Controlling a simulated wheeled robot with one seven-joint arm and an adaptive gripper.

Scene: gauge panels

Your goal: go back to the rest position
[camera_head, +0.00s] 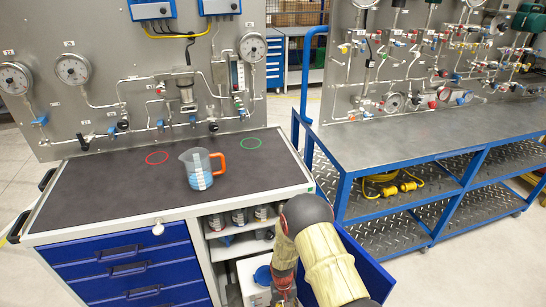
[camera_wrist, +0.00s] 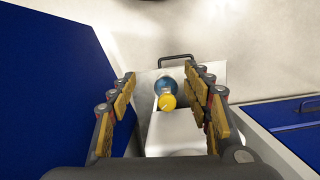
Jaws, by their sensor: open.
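My gripper (camera_wrist: 161,82) is open in the wrist view, with its yellow-padded fingers spread apart. Between and beyond the fingers is a white container (camera_wrist: 180,135) with a blue round part (camera_wrist: 165,84), a yellow cap (camera_wrist: 167,102) and a black handle. I see nothing gripped, and I cannot tell how far the container is from the fingers. In the head view my arm reaches down in front of the workbench's open lower compartment. The gripper end is mostly hidden there. A white container with a blue cap (camera_head: 262,274) shows beside my arm.
A clear measuring jug with an orange handle (camera_head: 200,168) stands on the dark workbench top (camera_head: 110,192), between red and green rings. An open blue door (camera_head: 364,262) is right of my arm. A blue-framed table (camera_head: 425,138) stands further right. Gauge panels rise behind.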

